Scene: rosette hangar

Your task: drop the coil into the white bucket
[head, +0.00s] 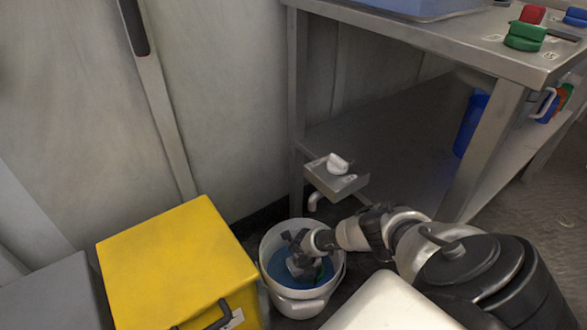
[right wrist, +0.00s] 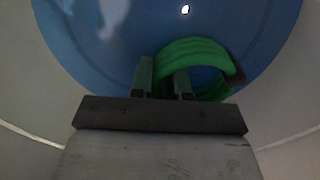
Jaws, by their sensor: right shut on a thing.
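The white bucket (head: 337,276) stands on the floor beside the yellow box, with a blue inside bottom. My right gripper (head: 302,262) reaches down inside the bucket's rim. In the right wrist view my right gripper (right wrist: 164,80) is shut on the green coil (right wrist: 200,54). The coil is a bundle of green loops with a dark band at its right side, held over the blue bottom (right wrist: 90,40). I cannot tell whether the coil touches the bottom. In the head view the gripper hides most of the coil. My left gripper is not in view.
A yellow box (head: 175,265) with a dark handle stands left of the bucket. A metal table (head: 440,45) stands behind to the right, with a small bracket holding a white knob (head: 337,164) at its near leg. A grey box (head: 55,296) is at far left.

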